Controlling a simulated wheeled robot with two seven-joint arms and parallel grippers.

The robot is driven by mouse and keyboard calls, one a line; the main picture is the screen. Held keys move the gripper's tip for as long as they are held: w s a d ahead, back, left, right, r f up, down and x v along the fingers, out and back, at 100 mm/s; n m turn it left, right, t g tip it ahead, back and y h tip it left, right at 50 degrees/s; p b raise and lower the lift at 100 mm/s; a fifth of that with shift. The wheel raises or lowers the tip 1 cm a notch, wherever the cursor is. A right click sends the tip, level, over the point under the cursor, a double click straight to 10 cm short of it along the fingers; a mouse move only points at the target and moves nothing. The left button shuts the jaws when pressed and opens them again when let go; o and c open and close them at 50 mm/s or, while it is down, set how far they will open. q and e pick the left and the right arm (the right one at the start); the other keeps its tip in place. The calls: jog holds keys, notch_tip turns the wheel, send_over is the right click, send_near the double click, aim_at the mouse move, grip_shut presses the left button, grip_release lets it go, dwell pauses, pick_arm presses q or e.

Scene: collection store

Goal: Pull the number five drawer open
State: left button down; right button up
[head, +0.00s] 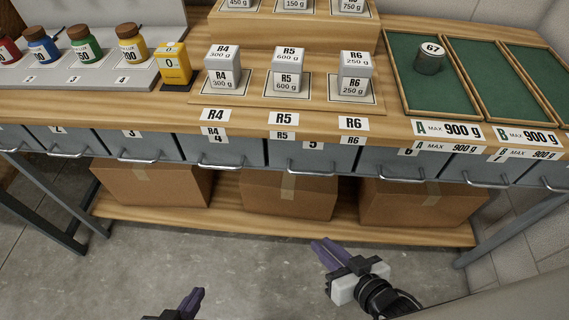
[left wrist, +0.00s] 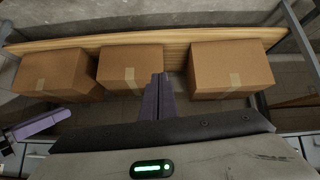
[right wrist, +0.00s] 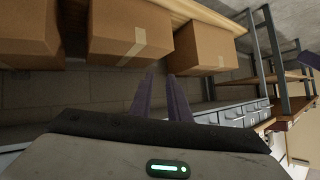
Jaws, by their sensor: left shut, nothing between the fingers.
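The number five drawer (head: 313,156) is a grey drawer front under the wooden counter in the head view. My left gripper (head: 195,296) is low at the bottom of the head view, shut and empty, well short of the drawers. In the left wrist view its purple fingers (left wrist: 158,95) are together. My right gripper (head: 320,246) is below and in front of the drawer, apart from the handle. In the right wrist view its fingers (right wrist: 164,97) stand apart with nothing between.
Drawer four (head: 222,150) and drawer six (head: 395,162) flank it, with similar handles. Cardboard boxes (head: 288,196) stand on the lower shelf (head: 235,221). Weight blocks (head: 288,70), bottles and green trays (head: 425,95) are on the counter. The floor in front is clear.

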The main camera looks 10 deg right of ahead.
jog(key=w+t+y+b, duration=0.1)
jog(key=w+t+y, duration=0.1)
jog(key=w, duration=0.2)
jog(key=m+g+y+b, duration=0.15)
jog(key=y+b, duration=0.25)
jog(key=y, duration=0.7)
send_near(310, 174)
jog(key=x, duration=1)
jog(key=shift+w+f, duration=0.2)
jog(key=shift+w, duration=0.05)
grip_shut()
